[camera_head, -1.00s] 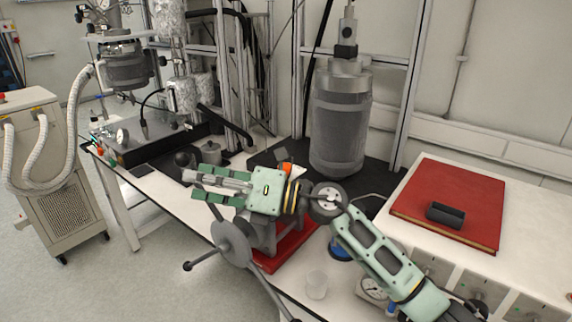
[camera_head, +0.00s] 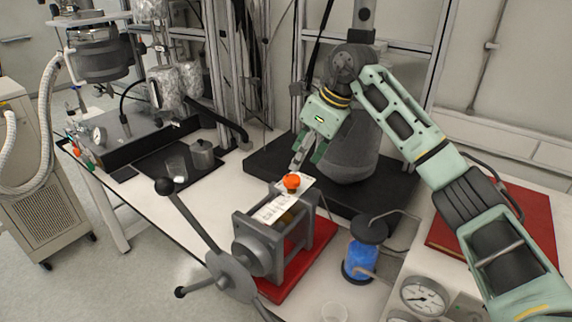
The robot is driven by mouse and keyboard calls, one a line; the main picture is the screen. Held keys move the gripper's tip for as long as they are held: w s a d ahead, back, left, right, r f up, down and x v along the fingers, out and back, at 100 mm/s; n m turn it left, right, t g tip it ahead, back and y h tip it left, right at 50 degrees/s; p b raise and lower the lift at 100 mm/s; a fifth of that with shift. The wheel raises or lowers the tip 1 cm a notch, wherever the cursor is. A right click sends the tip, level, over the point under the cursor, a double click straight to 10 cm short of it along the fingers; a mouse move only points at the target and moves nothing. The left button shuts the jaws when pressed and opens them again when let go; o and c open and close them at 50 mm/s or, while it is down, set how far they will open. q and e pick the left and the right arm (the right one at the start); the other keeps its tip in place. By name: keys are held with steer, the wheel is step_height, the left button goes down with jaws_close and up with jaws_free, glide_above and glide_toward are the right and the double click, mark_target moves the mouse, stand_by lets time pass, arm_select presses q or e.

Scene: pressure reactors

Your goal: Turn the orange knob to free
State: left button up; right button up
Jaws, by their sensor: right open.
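The orange knob (camera_head: 291,182) sits on top of the grey press-like device (camera_head: 262,248), beside a white label plate (camera_head: 272,207). My right gripper (camera_head: 308,160) is open and points down, just behind and above the knob. It appears apart from the knob, and I see nothing between its fingers. The device has a hand wheel with long ball-ended levers (camera_head: 228,268) at its front left. My left gripper is not in view.
The device stands on a red base (camera_head: 318,243) on the white bench. A blue-filled flask (camera_head: 362,262) and a gauge (camera_head: 424,296) stand to the right. A large grey vessel (camera_head: 350,150) on a black plate (camera_head: 262,160) is close behind my right gripper.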

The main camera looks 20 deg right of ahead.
mark_target(292, 179)
steer(key=f, duration=0.1)
steer(key=a+f+p, duration=0.1)
steer(key=f, duration=0.1)
steer(key=f+p, duration=0.1)
steer(key=shift+s+a+f, duration=0.15)
steer(key=shift+s+a, duration=0.1)
steer(key=shift+a, duration=0.1)
steer(key=shift+w+a+f, duration=0.2)
steer(key=shift+w+f, duration=0.35)
steer(key=shift+f, duration=0.4)
steer(key=shift+s, duration=0.15)
steer(key=c, duration=0.7)
steer(key=shift+c, duration=1.6)
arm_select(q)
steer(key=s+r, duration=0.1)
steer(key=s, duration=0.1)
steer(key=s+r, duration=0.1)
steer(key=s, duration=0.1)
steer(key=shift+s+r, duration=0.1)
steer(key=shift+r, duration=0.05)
